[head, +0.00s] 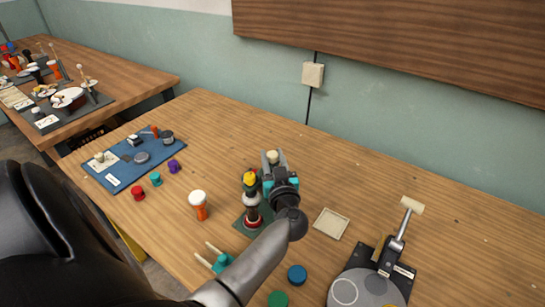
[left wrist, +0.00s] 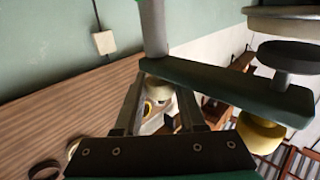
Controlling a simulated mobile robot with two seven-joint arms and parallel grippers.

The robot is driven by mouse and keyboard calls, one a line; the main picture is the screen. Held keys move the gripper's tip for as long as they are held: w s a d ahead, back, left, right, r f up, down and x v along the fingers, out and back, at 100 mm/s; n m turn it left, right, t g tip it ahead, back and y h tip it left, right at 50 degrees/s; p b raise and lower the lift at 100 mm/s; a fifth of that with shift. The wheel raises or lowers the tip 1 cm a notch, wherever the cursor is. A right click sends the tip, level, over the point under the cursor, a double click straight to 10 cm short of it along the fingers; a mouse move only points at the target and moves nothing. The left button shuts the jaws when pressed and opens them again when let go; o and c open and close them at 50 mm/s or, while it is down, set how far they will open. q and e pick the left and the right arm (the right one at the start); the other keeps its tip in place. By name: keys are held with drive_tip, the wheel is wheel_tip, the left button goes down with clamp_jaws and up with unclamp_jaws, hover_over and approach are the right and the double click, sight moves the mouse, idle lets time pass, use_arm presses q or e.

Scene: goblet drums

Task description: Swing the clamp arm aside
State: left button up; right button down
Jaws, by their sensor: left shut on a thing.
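The clamp stands on a dark green base (head: 241,224) near the middle of the table, with a yellow knob (head: 250,177) on top and a red ring low down. Its clamp arm, a dark green bar (left wrist: 235,84), crosses the left wrist view, with the yellow knob (left wrist: 260,133) also showing there. My left gripper (head: 272,163) is beside the clamp's upper right, shut on a cream knob (left wrist: 157,90) at the arm's end. The knob's top (head: 272,156) shows between the fingers in the head view. My wrist hides part of the clamp.
An orange cup-shaped drum (head: 200,207) with a white top stands left of the clamp. A square cream tray (head: 331,224) lies right of it. A grey device with a lever (head: 396,246) is at front right. A blue mat (head: 119,172) with small parts is at left.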

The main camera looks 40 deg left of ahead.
use_arm(q)
clamp_jaws()
idle(0.6)
